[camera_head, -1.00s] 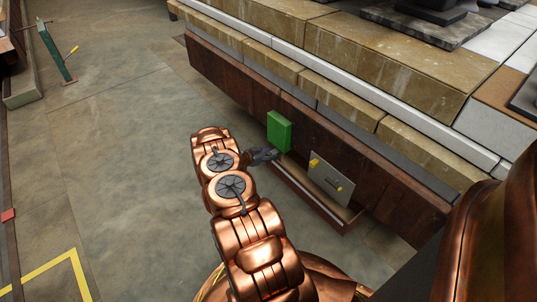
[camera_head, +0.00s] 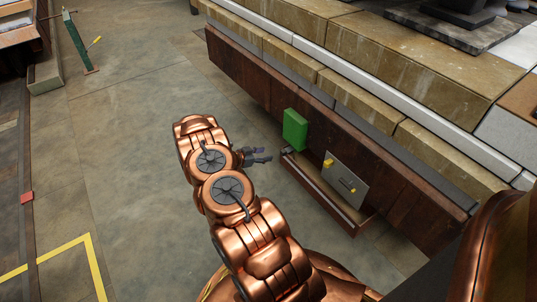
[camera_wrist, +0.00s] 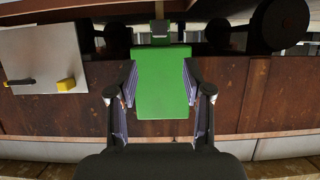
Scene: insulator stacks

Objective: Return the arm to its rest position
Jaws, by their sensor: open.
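My copper arm reaches forward in the head view, and my gripper (camera_head: 262,155) is at its far end. The box is at the face of a brown rusty wall (camera_head: 340,133). A grey panel (camera_head: 345,178) with yellow handles stands to the right of the box.
A low open tray (camera_head: 322,194) lies along the wall below the panel. Stone blocks (camera_head: 430,150) are stacked above the wall. The concrete floor (camera_head: 130,150) left of my arm is clear. A green stand (camera_head: 77,43) is at the far left.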

